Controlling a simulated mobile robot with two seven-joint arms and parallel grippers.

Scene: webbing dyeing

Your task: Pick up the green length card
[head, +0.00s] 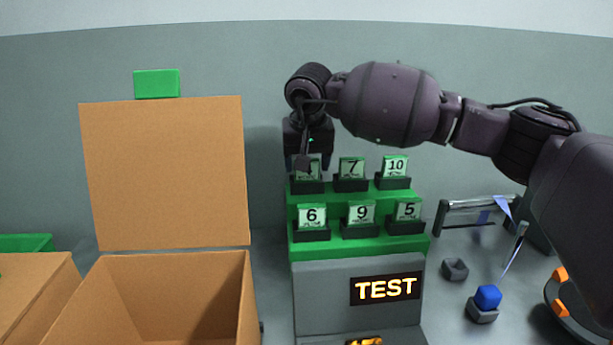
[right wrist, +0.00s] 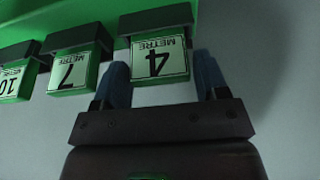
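Several green length cards stand in dark holders on a green two-step rack (head: 305,250). The upper row has a partly hidden card (head: 314,172), a 7 card (head: 351,167) and a 10 card (head: 395,165). The lower row has a 6 card (head: 311,215), a 9 card (head: 361,212) and a 5 card (head: 407,210). The right wrist view shows the partly hidden one as a 4 METRE card (right wrist: 158,61). My right gripper (right wrist: 163,74) is open, its blue fingertips on either side of this card; contact is unclear. My left gripper is out of view.
A grey stand with a TEST display (head: 385,288) is under the rack. Open cardboard boxes (head: 165,260) stand to the left. A blue-topped block (head: 487,298), a small dark holder (head: 455,269) and a metal rail frame (head: 470,210) are at the right.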

